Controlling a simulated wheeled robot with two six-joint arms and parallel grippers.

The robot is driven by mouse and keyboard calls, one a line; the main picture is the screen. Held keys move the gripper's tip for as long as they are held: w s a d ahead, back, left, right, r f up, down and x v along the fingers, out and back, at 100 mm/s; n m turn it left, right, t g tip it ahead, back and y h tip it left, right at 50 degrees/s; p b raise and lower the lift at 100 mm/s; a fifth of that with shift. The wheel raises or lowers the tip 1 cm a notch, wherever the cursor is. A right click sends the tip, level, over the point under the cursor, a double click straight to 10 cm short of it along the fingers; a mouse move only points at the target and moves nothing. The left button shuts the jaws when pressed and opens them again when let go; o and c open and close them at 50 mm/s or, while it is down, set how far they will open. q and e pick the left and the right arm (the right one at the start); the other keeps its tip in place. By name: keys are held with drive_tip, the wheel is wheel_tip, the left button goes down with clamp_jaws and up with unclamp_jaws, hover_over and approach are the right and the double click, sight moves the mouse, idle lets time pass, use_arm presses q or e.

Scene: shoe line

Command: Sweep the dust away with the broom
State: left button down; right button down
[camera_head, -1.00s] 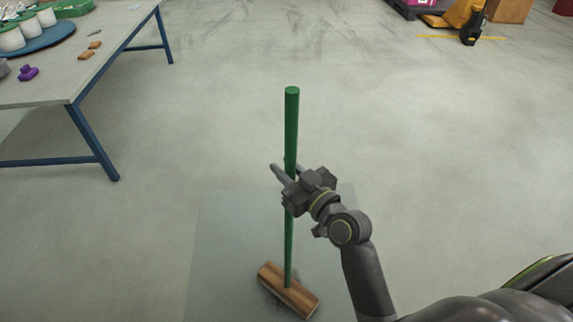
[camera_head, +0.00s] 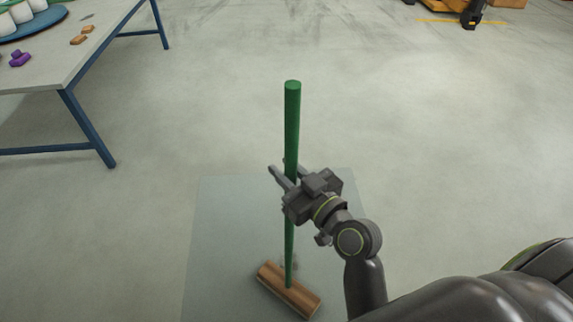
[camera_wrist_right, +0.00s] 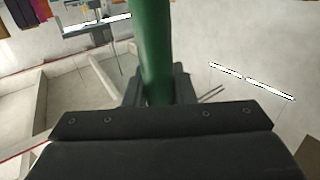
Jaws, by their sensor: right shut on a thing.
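The broom has a green handle (camera_head: 292,115) that stands nearly upright and a brown wooden head (camera_head: 288,291) resting low on a pale grey-green mat (camera_head: 225,220). My right gripper (camera_head: 282,170) is shut on the handle around its middle. The right wrist view shows the green handle (camera_wrist_right: 153,50) between the dark fingers. A small faint greyish patch, perhaps dust (camera_head: 295,264), shows on the mat just beyond the broom head. The floor under the head is hidden. My left gripper is not in view.
A table (camera_head: 60,70) with blue legs stands at the left, with a purple piece (camera_head: 19,59) and small orange-brown pieces (camera_head: 79,40) on it. A yellow and black machine (camera_head: 471,14) stands far at the back right. The floor between is clear.

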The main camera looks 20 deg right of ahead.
drive_tip(key=shift+s, duration=0.3)
drive_tip(key=w+d+p, duration=0.1)
drive_tip(key=w+d, duration=0.1)
drive_tip(key=w, duration=0.6)
drive_tip(key=w+d, duration=0.2)
drive_tip(key=w, duration=0.6)
drive_tip(key=shift+w+d+r+p, duration=0.15)
drive_tip(key=shift+w+d+p, duration=0.05)
drive_tip(key=shift+d+p, duration=0.15)
idle(1.1)
